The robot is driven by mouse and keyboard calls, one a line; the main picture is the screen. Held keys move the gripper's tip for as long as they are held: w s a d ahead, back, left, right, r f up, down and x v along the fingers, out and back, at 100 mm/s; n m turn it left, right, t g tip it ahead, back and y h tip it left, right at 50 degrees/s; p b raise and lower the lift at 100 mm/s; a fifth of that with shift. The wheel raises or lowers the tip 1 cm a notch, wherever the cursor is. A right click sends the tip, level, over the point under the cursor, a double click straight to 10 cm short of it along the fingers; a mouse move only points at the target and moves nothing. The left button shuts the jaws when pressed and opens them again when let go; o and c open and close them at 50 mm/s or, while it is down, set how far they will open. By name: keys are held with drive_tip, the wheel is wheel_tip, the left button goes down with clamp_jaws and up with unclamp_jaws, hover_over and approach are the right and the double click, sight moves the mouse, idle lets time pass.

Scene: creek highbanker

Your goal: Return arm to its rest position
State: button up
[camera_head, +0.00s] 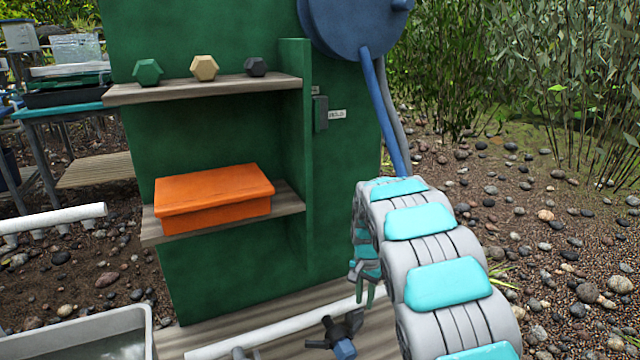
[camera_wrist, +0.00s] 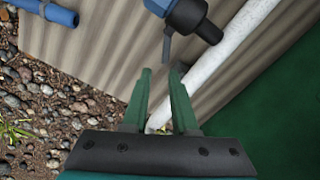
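My arm (camera_head: 432,255) is on the right of the head view, grey with turquoise pads, curving down beside the green cabinet. My gripper (camera_head: 364,294) points down there, in front of the cabinet's lower right and partly hidden by the arm. In the wrist view the two green fingers of my gripper (camera_wrist: 161,76) stand apart with a gap between them and nothing held. Past the fingertips are a white pipe (camera_wrist: 228,48) and a dark valve with a blue fitting (camera_wrist: 188,16); the fingers look apart from the valve.
The green cabinet (camera_head: 225,285) has an upper shelf (camera_head: 205,90) with three hexagonal pieces and a lower shelf (camera_head: 290,200) with an orange box (camera_head: 213,193). A blue reel (camera_head: 350,22) hangs above. The valve (camera_head: 338,335) and a grey tub (camera_head: 150,335) are in front. Pebbly ground lies right.

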drive_tip(key=s+d+r+n+p, duration=0.1)
drive_tip(key=s+r+n, duration=0.1)
drive_tip(key=s+r, duration=0.7)
drive_tip(key=s+d+r+n+p, duration=0.1)
drive_tip(key=s+r, duration=0.5)
drive_tip(key=s, duration=0.6)
drive_tip(key=s+a+r+n+g, duration=0.1)
drive_tip(key=s+n, duration=0.1)
drive_tip(key=s, duration=1)
drive_tip(key=s+a+r+n+p, duration=0.1)
drive_tip(key=s+n, duration=0.1)
drive_tip(key=s, duration=1)
drive_tip(key=shift+s+r+n+g, duration=0.25)
drive_tip(key=shift+s+n+g, duration=0.05)
drive_tip(key=shift+n+g, duration=0.1)
